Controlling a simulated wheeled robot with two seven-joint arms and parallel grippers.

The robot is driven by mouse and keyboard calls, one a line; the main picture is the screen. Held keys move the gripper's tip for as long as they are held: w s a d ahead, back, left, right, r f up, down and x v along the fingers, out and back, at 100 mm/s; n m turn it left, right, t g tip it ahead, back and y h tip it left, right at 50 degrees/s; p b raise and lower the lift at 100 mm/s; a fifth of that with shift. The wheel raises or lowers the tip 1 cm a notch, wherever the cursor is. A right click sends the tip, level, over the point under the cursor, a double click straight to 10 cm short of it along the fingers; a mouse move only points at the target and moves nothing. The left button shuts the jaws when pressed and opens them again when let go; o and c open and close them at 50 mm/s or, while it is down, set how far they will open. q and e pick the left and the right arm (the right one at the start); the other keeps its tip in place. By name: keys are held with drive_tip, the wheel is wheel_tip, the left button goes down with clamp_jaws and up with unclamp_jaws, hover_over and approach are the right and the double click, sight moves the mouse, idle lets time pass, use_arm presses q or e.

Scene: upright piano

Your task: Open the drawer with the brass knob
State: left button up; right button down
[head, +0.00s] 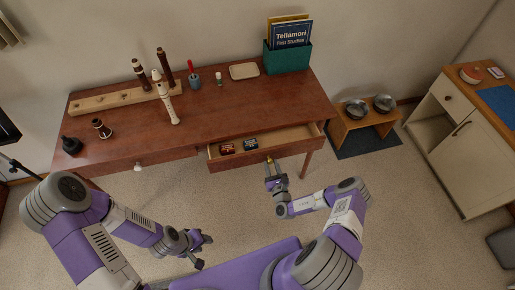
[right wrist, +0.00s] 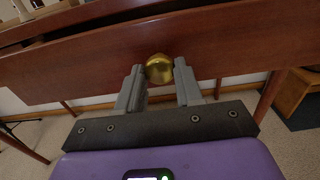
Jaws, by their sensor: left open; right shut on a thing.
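The drawer (head: 290,137) on the right side of the reddish-brown desk (head: 245,103) stands pulled out, its pale inside showing. Its dark red front (right wrist: 80,70) fills much of the right wrist view. The round brass knob (right wrist: 159,69) sits on that front. My right gripper (head: 270,166) is shut on the knob, with one finger at each side of it in the right wrist view (right wrist: 160,80). My left gripper (head: 203,242) is open and empty, low in the head view, apart from the desk.
A closed left drawer has a white knob (head: 138,167). Recorder parts on a wooden stand (head: 125,96) and a green book holder (head: 288,58) stand on the desk. Carpet in front is clear.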

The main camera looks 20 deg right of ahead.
drive_tip(key=s+a+p, duration=0.1)
drive_tip(key=s+p, duration=0.2)
drive_tip(key=s, duration=1)
drive_tip(key=shift+s+a, duration=0.3)
drive_tip(key=shift+s, duration=0.05)
drive_tip(key=shift+f, duration=0.1)
drive_tip(key=c, duration=0.7)
unclamp_jaws()
drive_tip(key=shift+c, duration=0.2)
drive_tip(key=s, duration=0.7)
drive_tip(key=shift+s+a+p, duration=0.25)
drive_tip(key=shift+a+p, duration=0.1)
drive_tip(key=shift+a, duration=0.05)
drive_tip(key=shift+w, duration=0.1)
